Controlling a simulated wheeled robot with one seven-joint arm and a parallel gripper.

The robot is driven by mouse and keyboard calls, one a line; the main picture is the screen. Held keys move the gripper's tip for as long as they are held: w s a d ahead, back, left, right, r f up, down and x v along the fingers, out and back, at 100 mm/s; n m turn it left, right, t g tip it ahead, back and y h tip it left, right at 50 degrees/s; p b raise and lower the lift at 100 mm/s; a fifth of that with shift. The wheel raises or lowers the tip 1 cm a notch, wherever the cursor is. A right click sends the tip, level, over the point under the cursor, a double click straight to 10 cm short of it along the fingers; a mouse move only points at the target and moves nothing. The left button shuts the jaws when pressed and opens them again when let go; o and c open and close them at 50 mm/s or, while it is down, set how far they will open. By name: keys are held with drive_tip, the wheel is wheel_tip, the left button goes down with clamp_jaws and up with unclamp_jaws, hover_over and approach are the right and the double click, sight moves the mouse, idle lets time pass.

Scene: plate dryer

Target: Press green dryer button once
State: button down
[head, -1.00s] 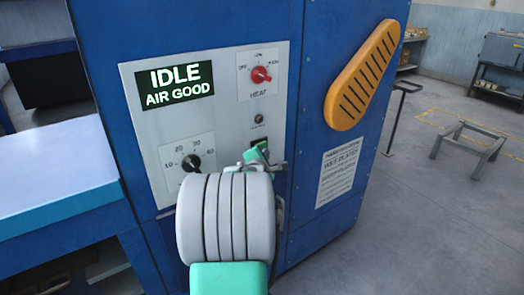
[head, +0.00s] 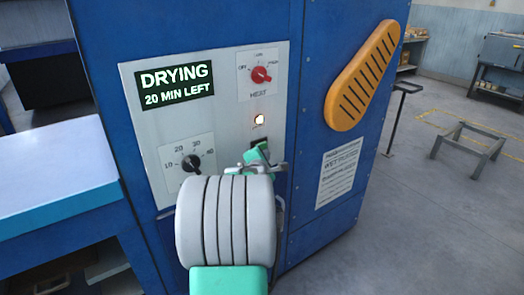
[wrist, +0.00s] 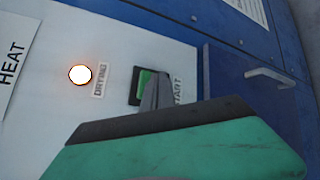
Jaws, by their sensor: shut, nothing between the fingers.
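The green start button (wrist: 144,82) sits in a dark frame beside the START label in the wrist view. My gripper (wrist: 158,94) is shut and empty, with its tip in front of the button and covering part of it. I cannot tell whether the tip touches it. In the head view my gripper (head: 257,155) is at the lower right of the grey control panel (head: 228,118), and my wrist hides what is below. The panel display (head: 177,87) reads DRYING, 20 MIN LEFT. The drying lamp (head: 259,119) glows, also in the wrist view (wrist: 80,75).
A red heat knob (head: 261,75) and a black timer knob (head: 191,163) are on the panel. A metal handle (wrist: 270,77) projects near the button. A yellow vented guard (head: 362,75) sticks out at right. Open floor lies right of the machine.

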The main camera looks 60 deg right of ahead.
drive_tip(key=shift+s+a, duration=0.2)
drive_tip(key=shift+s, duration=0.2)
drive_tip(key=s, duration=0.1)
drive_tip(key=s+a, duration=0.1)
drive_tip(key=s, duration=0.1)
drive_tip(key=s+a, duration=0.1)
drive_tip(key=shift+s+a, duration=0.15)
drive_tip(key=shift+s, duration=0.1)
idle(0.7)
